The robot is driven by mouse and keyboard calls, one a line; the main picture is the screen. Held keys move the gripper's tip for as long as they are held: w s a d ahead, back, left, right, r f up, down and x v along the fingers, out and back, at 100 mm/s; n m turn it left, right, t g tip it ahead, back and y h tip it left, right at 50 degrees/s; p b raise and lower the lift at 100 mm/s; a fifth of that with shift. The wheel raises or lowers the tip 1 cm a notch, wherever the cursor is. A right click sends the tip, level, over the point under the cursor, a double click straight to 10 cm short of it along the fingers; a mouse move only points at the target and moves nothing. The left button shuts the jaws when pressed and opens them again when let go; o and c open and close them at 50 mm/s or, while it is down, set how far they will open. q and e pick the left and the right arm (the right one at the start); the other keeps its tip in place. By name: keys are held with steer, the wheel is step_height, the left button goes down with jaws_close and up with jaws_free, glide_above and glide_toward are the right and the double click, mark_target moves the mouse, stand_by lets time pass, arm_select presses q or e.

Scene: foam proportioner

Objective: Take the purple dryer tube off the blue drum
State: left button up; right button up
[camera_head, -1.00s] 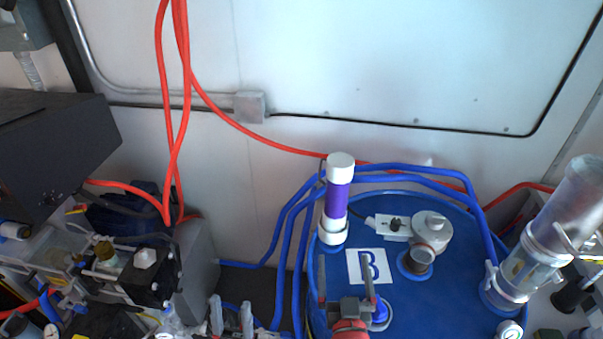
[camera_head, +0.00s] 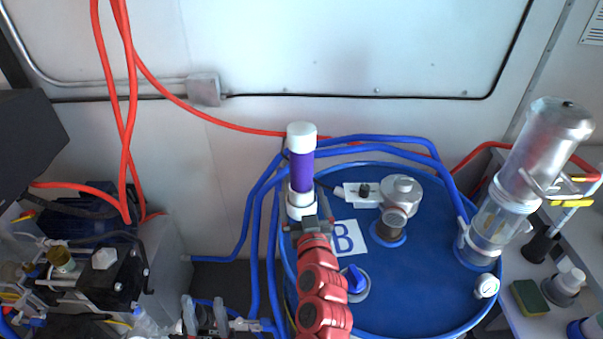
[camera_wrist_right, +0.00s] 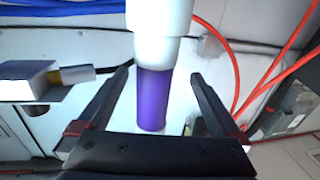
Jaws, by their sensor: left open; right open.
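The dryer tube (camera_head: 301,172), purple with a white cap and a white lower collar, stands upright at the blue drum's (camera_head: 430,280) back left edge. It also shows in the right wrist view (camera_wrist_right: 153,98), between the two fingers of my open right gripper (camera_wrist_right: 163,78), with gaps on both sides. In the head view my right gripper (camera_head: 311,222) is at the tube's lower collar, on the near side, partly covering the tube's foot. My left gripper (camera_head: 206,312) is open and empty at the bottom edge, left of the drum.
Blue hoses (camera_head: 262,225) run close to the left of and behind the tube. A metal fitting (camera_head: 402,192) stands on the drum to its right, and a clear cylinder (camera_head: 492,225) at the drum's right edge. Red hoses (camera_head: 128,120) hang at left. The wall is behind.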

mark_target(304, 190)
steer(key=w, duration=0.1)
steer(key=w+p, duration=0.1)
steer(key=w, duration=0.2)
steer(key=shift+w+r+p, duration=0.2)
steer(key=shift+r+p, duration=0.1)
steer(key=shift+p, duration=0.05)
steer(key=shift+w+a+f, duration=0.1)
steer(key=shift+w+f, duration=0.05)
steer(key=shift+w, duration=0.45)
jaws_close()
